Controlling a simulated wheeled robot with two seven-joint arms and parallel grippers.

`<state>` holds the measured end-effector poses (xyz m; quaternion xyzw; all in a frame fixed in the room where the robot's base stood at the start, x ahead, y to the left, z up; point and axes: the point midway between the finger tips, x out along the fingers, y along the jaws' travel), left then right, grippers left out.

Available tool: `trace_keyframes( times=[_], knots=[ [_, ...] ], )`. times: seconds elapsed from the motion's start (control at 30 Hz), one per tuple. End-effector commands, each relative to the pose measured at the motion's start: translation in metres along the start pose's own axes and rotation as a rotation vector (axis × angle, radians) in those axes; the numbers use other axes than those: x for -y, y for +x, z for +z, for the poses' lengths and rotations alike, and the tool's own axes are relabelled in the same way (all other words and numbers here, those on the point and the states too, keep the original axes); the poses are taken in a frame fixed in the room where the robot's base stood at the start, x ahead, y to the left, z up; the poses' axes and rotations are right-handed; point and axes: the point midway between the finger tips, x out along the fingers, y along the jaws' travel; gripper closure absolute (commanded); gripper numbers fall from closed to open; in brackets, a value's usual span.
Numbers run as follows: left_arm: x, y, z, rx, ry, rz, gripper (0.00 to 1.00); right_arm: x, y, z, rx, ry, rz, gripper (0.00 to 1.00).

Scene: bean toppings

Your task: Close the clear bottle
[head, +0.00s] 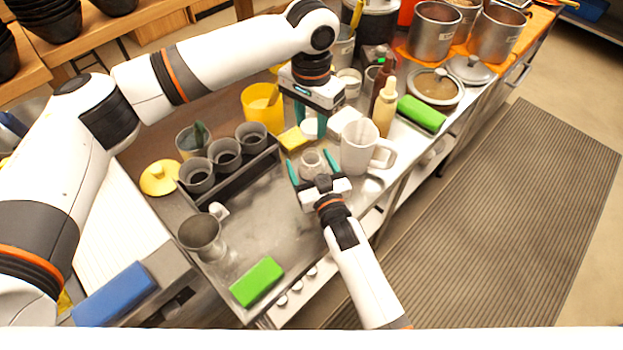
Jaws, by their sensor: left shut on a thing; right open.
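The clear bottle (312,160) stands on the steel counter in the middle of the head view, small and greyish; its lower part is hidden by my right gripper. My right gripper (314,168) is open, with one teal finger on either side of the bottle and a visible space at each side. My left gripper (310,128) points down just behind the bottle. It is shut on a small white piece (310,127) that looks like a lid; the fingers partly hide it.
A white pitcher (358,150) stands close to the right, with a pale squeeze bottle (385,108) behind it. A black rack with several cups (225,153) and a yellow container (262,106) are left. Green sponges (257,282) lie around.

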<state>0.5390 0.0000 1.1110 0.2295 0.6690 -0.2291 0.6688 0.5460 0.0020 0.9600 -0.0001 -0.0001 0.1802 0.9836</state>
Motion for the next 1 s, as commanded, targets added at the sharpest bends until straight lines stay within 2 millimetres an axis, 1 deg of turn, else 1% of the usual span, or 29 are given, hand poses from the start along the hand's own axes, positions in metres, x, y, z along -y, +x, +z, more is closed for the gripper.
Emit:
trace_keyframes(
  times=[0.07,0.1,0.17,0.2,0.5,0.6,0.83,0.9,1.0],
  knots=[
    [0.000,0.000,0.000,0.000,0.000,0.000,0.83,0.000,0.000,0.000,0.000,0.000,0.000,0.23],
    [0.000,0.000,0.000,0.000,0.000,0.000,0.83,0.000,0.000,0.000,0.000,0.000,0.000,0.24],
    [0.000,0.000,0.000,0.000,0.000,0.000,0.83,0.000,0.000,0.000,0.000,0.000,0.000,0.34],
    [0.000,0.000,0.000,0.000,0.000,0.000,0.83,0.000,0.000,0.000,0.000,0.000,0.000,0.41],
    [0.000,0.000,0.000,0.000,0.000,0.000,0.83,0.000,-0.001,0.000,0.000,0.000,0.000,0.89],
    [0.000,0.004,0.000,-0.001,0.000,-0.001,0.83,0.000,-0.001,0.000,0.000,0.000,0.000,0.89],
    [0.001,0.037,-0.001,-0.002,0.000,-0.002,0.83,0.000,-0.001,0.000,0.000,0.000,0.000,0.89],
    [0.001,0.045,-0.001,-0.002,0.000,-0.001,0.83,0.000,-0.001,0.000,0.000,0.000,0.000,0.89],
    [0.001,0.050,-0.001,0.000,0.000,0.000,0.83,0.000,-0.001,0.000,0.000,0.000,0.000,0.89]
  ],
)
